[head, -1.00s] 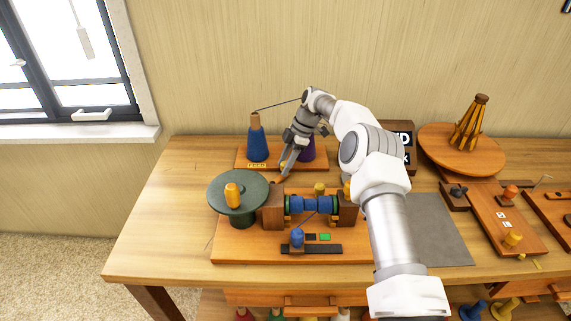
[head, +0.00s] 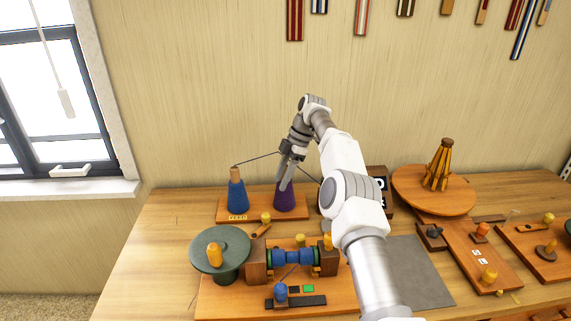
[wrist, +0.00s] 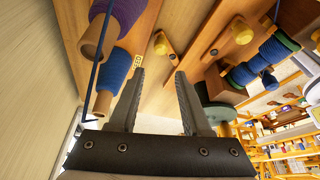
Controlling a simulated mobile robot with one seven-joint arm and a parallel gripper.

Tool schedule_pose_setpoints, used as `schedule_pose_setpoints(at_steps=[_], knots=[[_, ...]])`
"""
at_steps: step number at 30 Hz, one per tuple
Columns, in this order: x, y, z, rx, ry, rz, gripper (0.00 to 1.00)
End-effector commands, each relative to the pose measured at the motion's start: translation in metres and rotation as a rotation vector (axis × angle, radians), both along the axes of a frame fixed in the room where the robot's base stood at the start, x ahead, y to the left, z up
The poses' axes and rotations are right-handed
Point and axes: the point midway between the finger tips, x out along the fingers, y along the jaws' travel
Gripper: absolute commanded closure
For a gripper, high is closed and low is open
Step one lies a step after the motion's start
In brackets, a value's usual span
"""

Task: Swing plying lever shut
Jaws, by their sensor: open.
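A short wooden lever (head: 262,230) lies near the board with the yarn cones, beside a small yellow knob (head: 266,217). It appears to be the plying lever; I cannot tell for certain whether it is shut. The wrist view shows a wooden lever piece (wrist: 207,38) and a yellow knob (wrist: 160,42) beyond my fingers. My gripper (head: 286,186) is open and empty, above the bench in front of the purple cone (head: 282,198). It also shows in the wrist view (wrist: 160,74), with a clear gap between the fingers and nothing touching the lever.
A blue cone (head: 237,196) stands left of the purple one, with a dark strand running from its top toward my gripper. A green round disc (head: 219,248) and a blue bobbin (head: 293,257) stand in front. A grey mat (head: 415,270) lies right, bare.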

Motion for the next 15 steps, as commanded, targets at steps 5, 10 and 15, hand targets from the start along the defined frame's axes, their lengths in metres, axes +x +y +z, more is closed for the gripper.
schedule_pose_setpoints(at_steps=[5,10,15], knots=[[0.002,-0.006,0.019,0.000,0.000,-0.001,0.52],[0.002,-0.009,0.025,0.000,0.001,0.000,0.52],[0.003,-0.010,0.027,0.000,0.000,0.001,0.52]])
